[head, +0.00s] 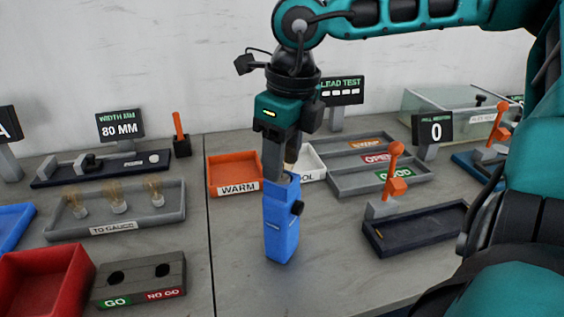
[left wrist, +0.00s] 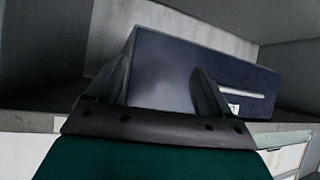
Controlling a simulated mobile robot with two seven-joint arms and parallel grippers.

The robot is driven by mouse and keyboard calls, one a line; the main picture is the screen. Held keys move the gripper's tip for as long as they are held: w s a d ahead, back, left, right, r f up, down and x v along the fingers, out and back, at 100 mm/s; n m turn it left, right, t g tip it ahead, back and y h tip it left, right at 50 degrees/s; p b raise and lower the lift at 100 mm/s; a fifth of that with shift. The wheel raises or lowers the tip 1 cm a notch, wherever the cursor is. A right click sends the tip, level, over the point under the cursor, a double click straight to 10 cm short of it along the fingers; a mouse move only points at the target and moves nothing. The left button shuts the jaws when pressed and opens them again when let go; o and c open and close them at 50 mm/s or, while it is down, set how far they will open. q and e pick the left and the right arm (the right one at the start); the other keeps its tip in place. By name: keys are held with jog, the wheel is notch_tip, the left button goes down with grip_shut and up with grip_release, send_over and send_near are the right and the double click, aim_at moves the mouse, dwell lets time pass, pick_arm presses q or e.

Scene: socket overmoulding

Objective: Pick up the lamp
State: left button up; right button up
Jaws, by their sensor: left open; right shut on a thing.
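My right gripper (head: 282,172) points down at the top of an upright blue block (head: 281,230) with a black knob on its side. It is shut on a small tan piece (head: 291,167), taken to be the lamp, mostly hidden by the fingers. I cannot tell whether this piece sits in the block or just above it. Several amber, bulb-like pieces (head: 118,201) stand in the grey TO GAUGE tray (head: 118,226) at left. My left gripper (left wrist: 163,85) is open in the left wrist view, with a dark blue box (left wrist: 165,68) beyond its fingers; the head view does not show it.
An orange WARM tray (head: 236,187) stands behind the block, beside a partly hidden white tray (head: 313,163). A GO/NO GO block (head: 140,282) and red bin (head: 42,285) stand front left. A dark tray with an orange lever (head: 395,172) stands right. The front middle table is clear.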

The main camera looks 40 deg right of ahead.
jog(key=shift+c, duration=1)
jog(key=shift+r, duration=0.1)
notch_tip(320, 180, up, 20)
jog(key=p, duration=0.3)
